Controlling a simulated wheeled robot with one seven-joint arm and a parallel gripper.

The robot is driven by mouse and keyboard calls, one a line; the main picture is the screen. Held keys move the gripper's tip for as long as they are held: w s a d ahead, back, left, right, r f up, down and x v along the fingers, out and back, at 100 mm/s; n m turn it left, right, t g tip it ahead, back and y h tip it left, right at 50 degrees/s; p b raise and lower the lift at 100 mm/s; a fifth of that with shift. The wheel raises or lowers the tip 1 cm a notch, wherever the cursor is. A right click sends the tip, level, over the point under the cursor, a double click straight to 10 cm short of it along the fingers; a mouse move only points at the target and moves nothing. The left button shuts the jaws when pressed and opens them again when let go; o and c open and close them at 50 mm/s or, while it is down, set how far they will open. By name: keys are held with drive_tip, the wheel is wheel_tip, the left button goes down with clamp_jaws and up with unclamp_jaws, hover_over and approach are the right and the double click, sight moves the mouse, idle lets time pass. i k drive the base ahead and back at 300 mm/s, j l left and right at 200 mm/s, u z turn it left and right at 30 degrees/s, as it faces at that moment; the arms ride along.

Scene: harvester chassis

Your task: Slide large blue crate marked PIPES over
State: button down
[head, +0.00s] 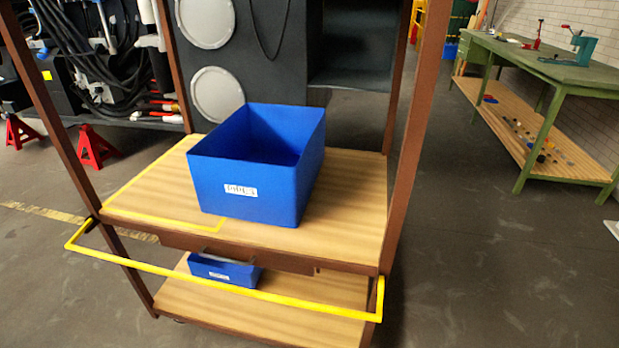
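The large blue crate (250,188) has a white label that appears to read PIPES on its near face. It sits upright, open at the top, on the upper wooden shelf (345,215) of a brown-framed cart. Its inside looks empty as far as I can see. A yellow line (140,212) outlines an area on the left of that shelf. The crate stands mostly to the right of this outline and covers part of the line near its front left corner. My gripper is not in view.
A smaller blue bin (226,268) sits on the lower shelf (310,292). A yellow handle bar (220,284) crosses the cart's front, and brown posts (410,125) stand at its corners. A green workbench (550,68) stands at right. Red jack stands (95,148) are at left. Floor right of the cart is clear.

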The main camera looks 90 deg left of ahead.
sight(268, 156)
drive_tip(key=i+u, duration=0.1)
drive_tip(key=u, duration=0.3)
drive_tip(key=i+u, duration=0.15)
drive_tip(key=u, duration=0.2)
drive_tip(key=i+u, duration=0.1)
drive_tip(key=u, duration=0.3)
drive_tip(key=i+l+u, duration=0.1)
drive_tip(key=u, duration=0.3)
